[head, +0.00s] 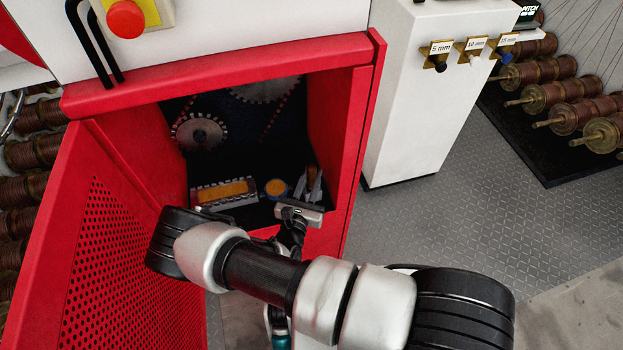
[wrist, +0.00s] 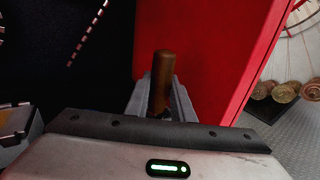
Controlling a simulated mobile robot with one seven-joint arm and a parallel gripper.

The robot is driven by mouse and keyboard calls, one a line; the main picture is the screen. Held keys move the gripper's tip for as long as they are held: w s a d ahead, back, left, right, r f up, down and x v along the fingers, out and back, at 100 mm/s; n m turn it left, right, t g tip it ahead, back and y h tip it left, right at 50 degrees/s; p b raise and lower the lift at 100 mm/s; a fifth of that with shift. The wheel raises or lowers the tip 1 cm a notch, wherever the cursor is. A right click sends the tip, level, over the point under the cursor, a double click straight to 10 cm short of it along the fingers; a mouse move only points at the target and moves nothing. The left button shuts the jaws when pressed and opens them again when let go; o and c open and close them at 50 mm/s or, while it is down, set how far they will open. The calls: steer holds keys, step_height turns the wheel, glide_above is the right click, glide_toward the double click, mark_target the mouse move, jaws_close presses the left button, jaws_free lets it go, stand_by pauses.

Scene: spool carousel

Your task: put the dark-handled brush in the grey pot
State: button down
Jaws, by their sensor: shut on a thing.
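My gripper (head: 314,183) reaches into the red cabinet through its open front. In the wrist view its two grey fingers are shut on a brown handle (wrist: 163,70), which stands upright between them. The lower part is hidden by the fingers and the gripper body, so no bristles show and I cannot tell for sure that it is the dark-handled brush. A small round container (head: 275,188) with an orange-yellow top stands left of the fingers. I cannot tell whether it is the grey pot; no other pot shows clearly.
A grey tray (head: 207,207) with an orange block in it lies left of the round container. The cabinet's red right wall (wrist: 215,50) is close to the fingers. The perforated red door (head: 120,270) stands open at left. Toothed wheels (head: 200,132) are at the back.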

steer(key=shift+r, duration=0.1)
steer(key=shift+f, duration=0.2)
steer(key=c, duration=1.5)
jaws_free()
steer(key=shift+c, duration=0.2)
steer(key=shift+r, duration=0.35)
steer(key=p+v, duration=0.2)
steer(key=v, duration=1)
steer(key=shift+f, duration=0.15)
